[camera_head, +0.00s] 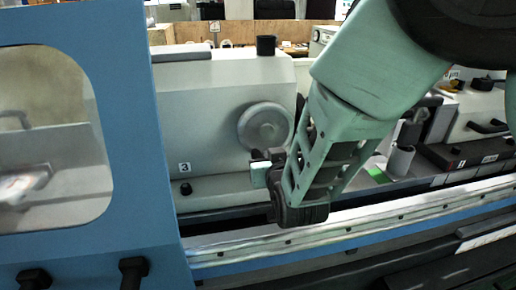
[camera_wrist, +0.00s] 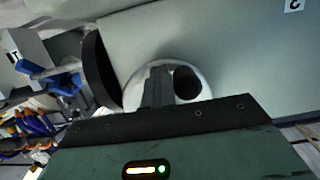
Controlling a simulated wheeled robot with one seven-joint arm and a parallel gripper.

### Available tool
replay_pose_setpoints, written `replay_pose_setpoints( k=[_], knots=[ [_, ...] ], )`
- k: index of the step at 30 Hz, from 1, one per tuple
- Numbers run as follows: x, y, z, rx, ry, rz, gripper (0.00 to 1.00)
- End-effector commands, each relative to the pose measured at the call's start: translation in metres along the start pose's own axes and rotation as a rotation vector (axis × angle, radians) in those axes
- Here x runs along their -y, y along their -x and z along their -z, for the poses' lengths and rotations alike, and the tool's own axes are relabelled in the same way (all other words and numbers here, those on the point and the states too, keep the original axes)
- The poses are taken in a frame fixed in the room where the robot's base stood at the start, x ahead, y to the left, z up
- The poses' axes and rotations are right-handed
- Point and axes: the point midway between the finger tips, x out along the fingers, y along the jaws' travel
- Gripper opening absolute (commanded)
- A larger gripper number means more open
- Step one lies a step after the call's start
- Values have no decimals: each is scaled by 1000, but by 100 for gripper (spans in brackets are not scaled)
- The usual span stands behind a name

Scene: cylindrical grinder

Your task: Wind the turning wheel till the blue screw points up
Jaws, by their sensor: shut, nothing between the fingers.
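The turning wheel (camera_head: 265,127) is a grey round handwheel on the front of the pale machine housing, in the middle of the head view. My gripper (camera_head: 262,166) is just below the wheel in that picture, with its fingers shut and empty. In the wrist view my shut fingers (camera_wrist: 158,85) lie in front of a pale round part (camera_wrist: 172,78) with a dark round end beside them. I cannot tell whether the fingers touch it. I cannot make out the blue screw on the wheel in either view.
A blue machine door (camera_head: 150,130) with a window stands at the left. A metal rail (camera_head: 370,217) runs below my gripper. A dark disc (camera_wrist: 99,70) and blue-handled tools (camera_wrist: 58,78) show at the left of the wrist view. A grey cylinder (camera_head: 401,160) stands at the right.

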Motion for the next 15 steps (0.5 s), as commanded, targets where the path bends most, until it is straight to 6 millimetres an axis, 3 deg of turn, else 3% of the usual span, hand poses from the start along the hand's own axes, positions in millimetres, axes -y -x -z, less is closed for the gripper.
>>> replay_pose_setpoints(
  k=[2,15],
  knots=[
    [11,1,0,1,2,13,0],
    [10,33,-9,3,3,15,0]
  ],
)
